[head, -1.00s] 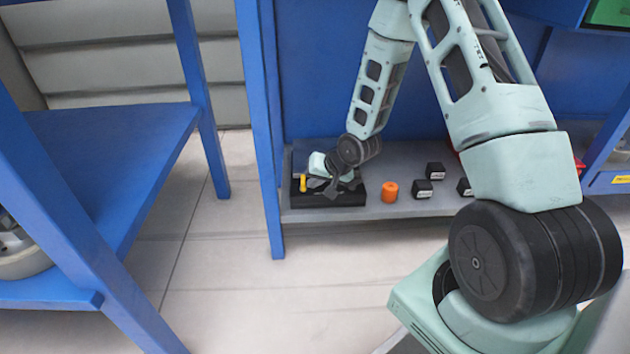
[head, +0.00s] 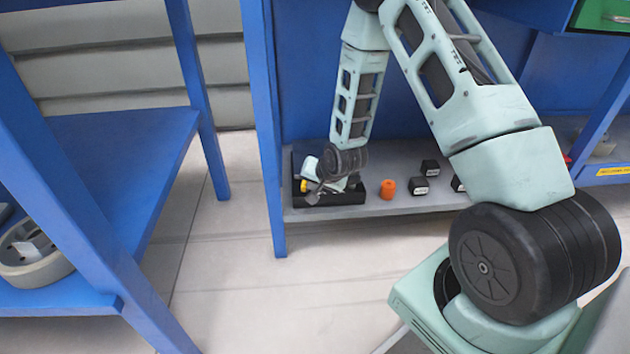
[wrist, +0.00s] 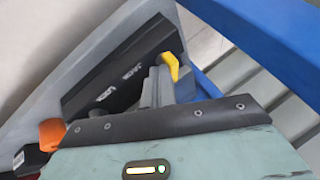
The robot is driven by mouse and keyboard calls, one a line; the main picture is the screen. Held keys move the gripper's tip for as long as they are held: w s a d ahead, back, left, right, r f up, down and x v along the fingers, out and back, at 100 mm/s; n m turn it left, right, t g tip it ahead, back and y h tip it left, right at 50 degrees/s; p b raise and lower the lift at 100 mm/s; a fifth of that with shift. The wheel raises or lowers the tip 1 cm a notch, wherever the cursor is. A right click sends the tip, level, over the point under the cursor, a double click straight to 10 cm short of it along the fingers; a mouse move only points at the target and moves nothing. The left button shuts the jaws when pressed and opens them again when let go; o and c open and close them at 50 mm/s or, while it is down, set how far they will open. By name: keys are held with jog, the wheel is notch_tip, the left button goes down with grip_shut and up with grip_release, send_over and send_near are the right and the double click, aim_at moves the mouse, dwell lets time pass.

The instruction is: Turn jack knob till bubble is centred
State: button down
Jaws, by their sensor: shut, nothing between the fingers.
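A black tray-like base (head: 345,199) sits on the grey lower shelf at the left end. A small yellow piece (head: 303,186) shows at its left side, partly covered by my gripper. I cannot tell whether it is the jack knob. My gripper (head: 314,194) is low over the base, close to the yellow piece. In the wrist view my grey fingers (wrist: 158,85) are shut with nothing between them. The yellow piece (wrist: 171,67) shows right at their tips; I cannot tell if they touch. The black base (wrist: 115,88) with pale lettering lies beyond. No bubble can be made out.
An orange cylinder (head: 388,189) and several black cubes (head: 418,186) stand on the grey shelf (head: 400,208) right of the base. A blue post (head: 262,130) rises at the shelf's left end. Another blue shelf (head: 120,150) stands left, across open floor (head: 225,225).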

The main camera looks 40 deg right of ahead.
jog(key=a+m+h+p, duration=0.1)
jog(key=p, duration=0.2)
jog(key=w+a+m+p, duration=0.1)
jog(key=a+p, duration=0.1)
jog(key=p, duration=0.2)
jog(key=shift+w+a+r+m+h, duration=0.15)
jog(key=shift+w+m+h, duration=0.05)
jog(key=shift+m+h, duration=0.2)
jog(key=shift+w+a+p, duration=0.1)
jog(key=shift+w+p, duration=0.15)
jog(key=shift+p, duration=0.1)
dwell(0.5)
